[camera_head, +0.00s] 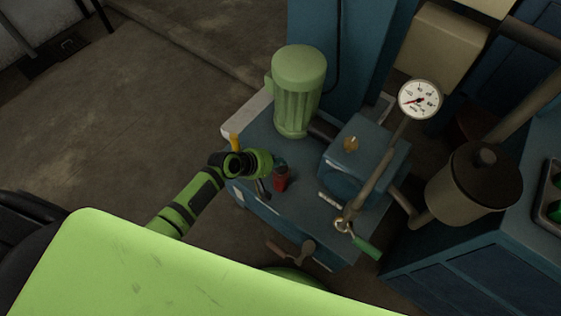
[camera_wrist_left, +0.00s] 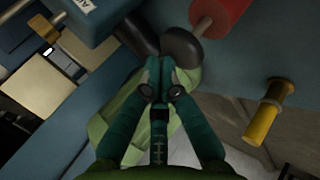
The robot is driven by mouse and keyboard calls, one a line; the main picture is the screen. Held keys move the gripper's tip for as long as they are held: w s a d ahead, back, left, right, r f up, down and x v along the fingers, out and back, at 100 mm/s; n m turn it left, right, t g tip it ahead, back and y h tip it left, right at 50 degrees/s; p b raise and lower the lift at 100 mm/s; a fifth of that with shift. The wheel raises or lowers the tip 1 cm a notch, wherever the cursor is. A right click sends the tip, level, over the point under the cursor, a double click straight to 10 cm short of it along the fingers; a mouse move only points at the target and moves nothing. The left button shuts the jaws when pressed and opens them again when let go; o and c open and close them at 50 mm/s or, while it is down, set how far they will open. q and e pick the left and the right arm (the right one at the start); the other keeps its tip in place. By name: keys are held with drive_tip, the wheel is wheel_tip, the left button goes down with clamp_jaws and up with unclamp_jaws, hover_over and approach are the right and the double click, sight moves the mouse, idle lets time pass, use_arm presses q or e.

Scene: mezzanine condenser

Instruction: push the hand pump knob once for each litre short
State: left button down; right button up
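A red knob (camera_head: 281,180) stands at the front left of the blue machine bench; it also shows in the left wrist view (camera_wrist_left: 222,14) at the end of a metal rod. No label tells whether it is the hand pump knob. A yellow handle (camera_head: 235,142) stands at the bench's left edge and also shows in the left wrist view (camera_wrist_left: 264,121). My left gripper (camera_head: 275,164) is just beside the red knob, apart from it in the wrist view. Its teal fingers (camera_wrist_left: 162,68) come together with nothing visible between them. My right gripper is not in view.
A round dial gauge (camera_head: 420,99) stands above a blue housing (camera_head: 365,158). A green motor (camera_head: 298,88) rises behind my left gripper. A green-handled lever (camera_head: 366,248) and a brown-handled lever (camera_head: 290,251) stick out in front. Open floor (camera_head: 130,110) lies left.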

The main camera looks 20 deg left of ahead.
use_arm(q)
drive_tip(key=shift+s+f+b, duration=0.1)
drive_tip(key=shift+f+b, duration=0.8)
drive_tip(key=shift+f, duration=0.4)
idle(0.6)
drive_tip(key=shift+r, duration=0.15)
drive_tip(key=shift+r+p, duration=2.7)
drive_tip(key=shift+p, duration=0.15)
wheel_tip(320, 180, up, 5)
drive_tip(key=p, duration=0.5)
idle(0.5)
